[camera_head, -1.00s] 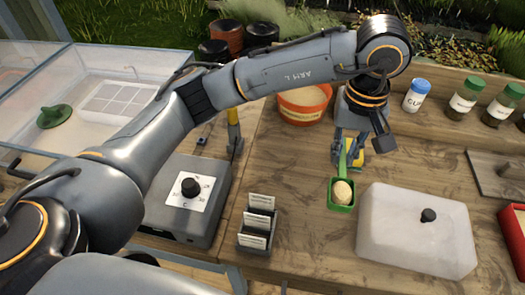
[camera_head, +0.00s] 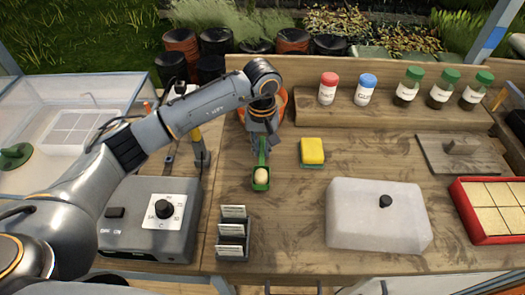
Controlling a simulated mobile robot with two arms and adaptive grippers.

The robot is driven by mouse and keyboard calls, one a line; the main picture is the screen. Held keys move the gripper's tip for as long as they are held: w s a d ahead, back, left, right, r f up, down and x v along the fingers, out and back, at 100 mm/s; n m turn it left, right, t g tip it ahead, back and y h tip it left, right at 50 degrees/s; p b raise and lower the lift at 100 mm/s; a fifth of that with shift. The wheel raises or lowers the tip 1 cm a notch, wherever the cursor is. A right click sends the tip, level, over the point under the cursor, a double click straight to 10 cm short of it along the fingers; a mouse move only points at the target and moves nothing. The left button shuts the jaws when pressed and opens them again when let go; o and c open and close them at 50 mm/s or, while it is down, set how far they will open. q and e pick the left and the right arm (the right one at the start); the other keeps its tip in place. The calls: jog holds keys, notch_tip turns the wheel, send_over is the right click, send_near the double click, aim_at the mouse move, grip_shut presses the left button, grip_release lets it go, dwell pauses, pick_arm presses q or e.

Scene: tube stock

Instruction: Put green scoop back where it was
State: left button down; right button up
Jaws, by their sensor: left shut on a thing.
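The green scoop (camera_head: 261,184) holds a rounded pale lump (camera_head: 262,176) in its bowl. My left gripper (camera_head: 262,141) is shut on the scoop's handle, with the bowl pointing toward the front of the bench. Whether the scoop touches the wood or hangs just above it, I cannot tell. An orange tub (camera_head: 281,104) stands right behind the gripper and is mostly hidden by my left arm. My right gripper is not in view.
A yellow sponge (camera_head: 312,151) lies right of the scoop. A lidded translucent box (camera_head: 376,215), card holder (camera_head: 233,236) and grey control box (camera_head: 150,220) stand nearer the front. Several jars, including a red-capped one (camera_head: 328,89), line the back shelf. Bare wood lies around the scoop.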

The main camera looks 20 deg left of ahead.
aim_at(262, 151)
pick_arm(q)
notch_tip(262, 151, down, 2)
jog(key=shift+s+f+p, duration=0.1)
jog(key=shift+p, duration=0.3)
jog(key=shift+f, duration=0.2)
jog(key=shift+d, duration=0.1)
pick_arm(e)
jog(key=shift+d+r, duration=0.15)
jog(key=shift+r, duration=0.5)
pick_arm(q)
jog(key=shift+f+b, duration=0.2)
jog(key=shift+b, duration=0.15)
jog(key=c, duration=1.3)
grip_release()
jog(key=shift+c, duration=0.2)
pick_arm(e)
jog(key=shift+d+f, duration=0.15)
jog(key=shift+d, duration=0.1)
pick_arm(q)
jog(key=shift+r, duration=0.1)
